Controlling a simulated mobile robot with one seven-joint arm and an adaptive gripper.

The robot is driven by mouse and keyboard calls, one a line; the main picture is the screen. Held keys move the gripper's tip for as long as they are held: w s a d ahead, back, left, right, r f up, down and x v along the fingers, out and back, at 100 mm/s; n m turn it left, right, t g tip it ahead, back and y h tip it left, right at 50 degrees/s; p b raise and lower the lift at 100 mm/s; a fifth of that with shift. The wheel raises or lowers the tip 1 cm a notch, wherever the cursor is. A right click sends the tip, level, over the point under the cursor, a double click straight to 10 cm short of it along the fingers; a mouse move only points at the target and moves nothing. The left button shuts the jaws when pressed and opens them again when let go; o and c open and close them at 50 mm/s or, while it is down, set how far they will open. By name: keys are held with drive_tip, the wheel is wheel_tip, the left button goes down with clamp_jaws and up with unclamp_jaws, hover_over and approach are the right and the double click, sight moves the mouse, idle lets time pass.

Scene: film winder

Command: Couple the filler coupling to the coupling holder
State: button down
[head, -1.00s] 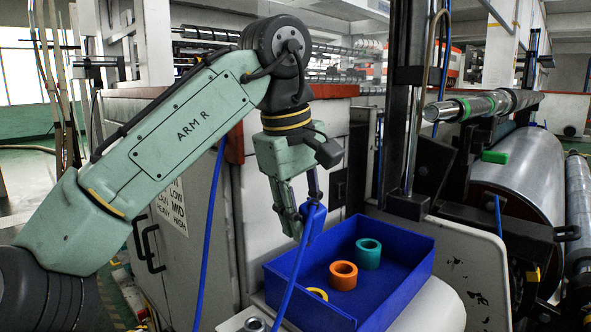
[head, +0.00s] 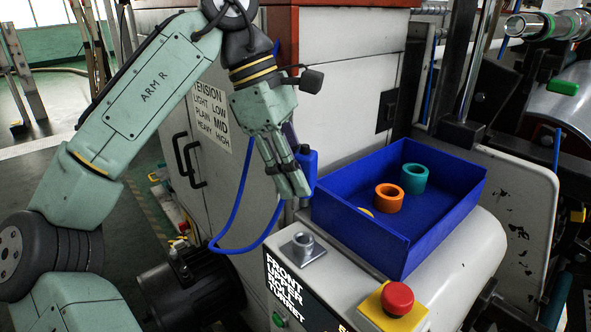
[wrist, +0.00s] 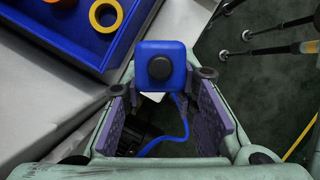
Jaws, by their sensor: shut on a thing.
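The filler coupling (head: 307,166) is a blue block with a blue hose (head: 238,215) hanging from it in a loop. My gripper (head: 294,178) is shut on the coupling and holds it just left of the blue tray, partly hiding it. In the wrist view the coupling's blue square end with a black round knob (wrist: 160,68) shows between the fingers. The coupling holder (head: 303,243), a grey square plate with a round raised socket, sits on the white machine ledge. It is below the coupling in the head view, apart from it.
The blue tray (head: 446,230) holds an orange ring (head: 389,205), a teal ring (head: 414,183) and a yellow ring (head: 366,211). A red button on a yellow box (head: 397,300) stands at the ledge's front. A dark motor (head: 185,290) sits below left.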

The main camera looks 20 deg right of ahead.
drive_tip(key=b, duration=0.3)
hover_over(295, 236)
drive_tip(key=shift+f, duration=2.9)
drive_tip(key=shift+p, duration=1.5)
drive_tip(key=shift+s+f+b, duration=0.1)
drive_tip(key=shift+f+b, duration=0.3)
drive_tip(key=shift+f, duration=1.25)
drive_tip(key=c, duration=1.2)
unclamp_jaws()
drive_tip(key=v, duration=1.2)
